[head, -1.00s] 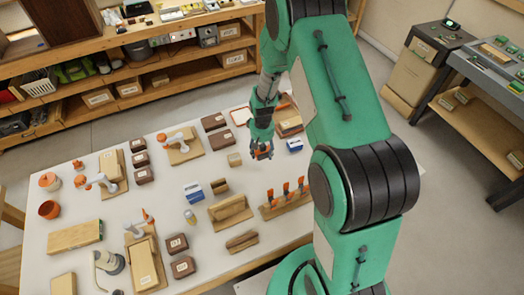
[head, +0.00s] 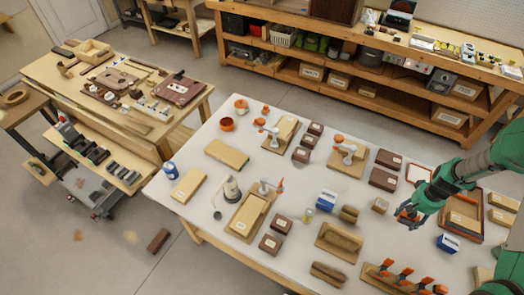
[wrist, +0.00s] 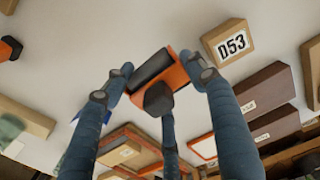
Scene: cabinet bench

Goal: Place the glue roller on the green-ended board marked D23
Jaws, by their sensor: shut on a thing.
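My gripper (head: 408,216) is above the right part of the white table in the head view. In the wrist view its fingers (wrist: 160,80) are closed around an orange and black tool (wrist: 178,72), which looks like the glue roller. In the head view only a small orange part of the tool (head: 404,213) shows between the fingers. A pale wooden block marked D53 (wrist: 229,42) lies beyond it, to the right in the wrist view. I cannot make out a green-ended board marked D23 in either view; most labels are too small to read.
The white table (head: 285,205) holds several pale boards, dark blocks and white clamps with orange tops. A blue and white box (head: 448,243) and an orange-clamped board (head: 400,279) are near my gripper.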

